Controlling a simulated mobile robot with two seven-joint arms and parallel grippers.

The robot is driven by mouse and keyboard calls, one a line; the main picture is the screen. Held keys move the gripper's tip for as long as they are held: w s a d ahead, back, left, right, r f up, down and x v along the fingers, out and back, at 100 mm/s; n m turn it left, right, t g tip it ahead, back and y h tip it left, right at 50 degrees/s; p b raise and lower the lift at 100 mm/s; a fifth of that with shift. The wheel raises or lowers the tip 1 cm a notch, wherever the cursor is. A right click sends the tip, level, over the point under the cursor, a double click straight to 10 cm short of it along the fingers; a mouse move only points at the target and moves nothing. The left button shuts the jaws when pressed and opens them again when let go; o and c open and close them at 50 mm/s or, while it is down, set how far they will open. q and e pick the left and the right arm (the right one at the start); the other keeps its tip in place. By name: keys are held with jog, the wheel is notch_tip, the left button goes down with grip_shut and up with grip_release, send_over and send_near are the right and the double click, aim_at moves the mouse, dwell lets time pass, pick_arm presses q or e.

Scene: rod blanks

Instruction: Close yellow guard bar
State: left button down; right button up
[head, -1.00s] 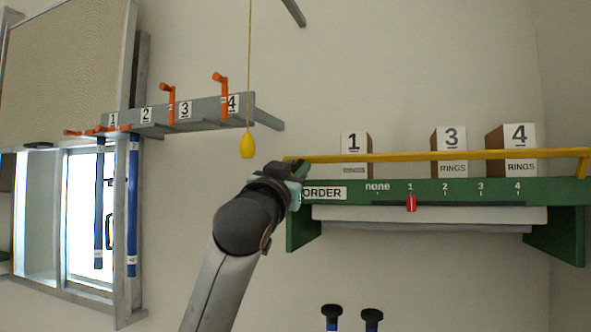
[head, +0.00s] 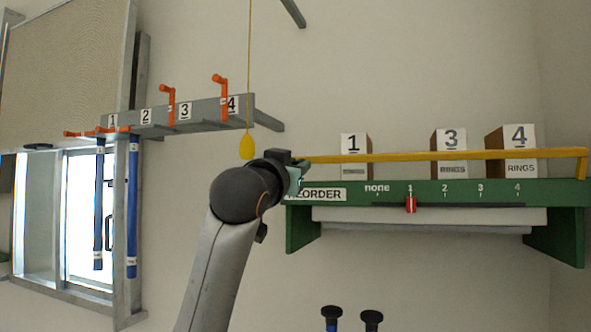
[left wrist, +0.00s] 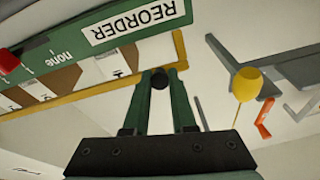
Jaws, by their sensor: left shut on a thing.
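The yellow guard bar (head: 400,156) runs level along the front of the green shelf, across the faces of the numbered boxes. In the left wrist view the bar (left wrist: 70,96) passes close to my fingers. My left gripper (head: 300,174) is at the bar's left end, beside the REORDER label, and hides that end in the head view. In the left wrist view the gripper (left wrist: 159,80) is shut on a round black knob (left wrist: 159,78) near the bar's end. How the knob joins the bar is hidden. My right gripper is out of view.
The green shelf (head: 460,194) carries boxes 1, 3 and 4 and a red slider (head: 411,205) at 1. A yellow pull bob (head: 247,146) hangs close to my left arm. A grey rack (head: 200,115) with orange levers is at left. Two black-capped posts (head: 352,316) stand low in front.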

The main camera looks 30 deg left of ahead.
pick_arm(q)
jog(key=shift+w+r+g+h, duration=0.25)
jog(key=shift+r+g, duration=0.3)
jog(key=shift+g, duration=0.45)
jog(key=shift+w+a+r+g+h, duration=0.1)
jog(key=shift+w+r+g+h, duration=0.2)
jog(key=shift+g, duration=0.6)
jog(key=c, duration=0.7)
grip_release()
jog(key=shift+c, duration=0.2)
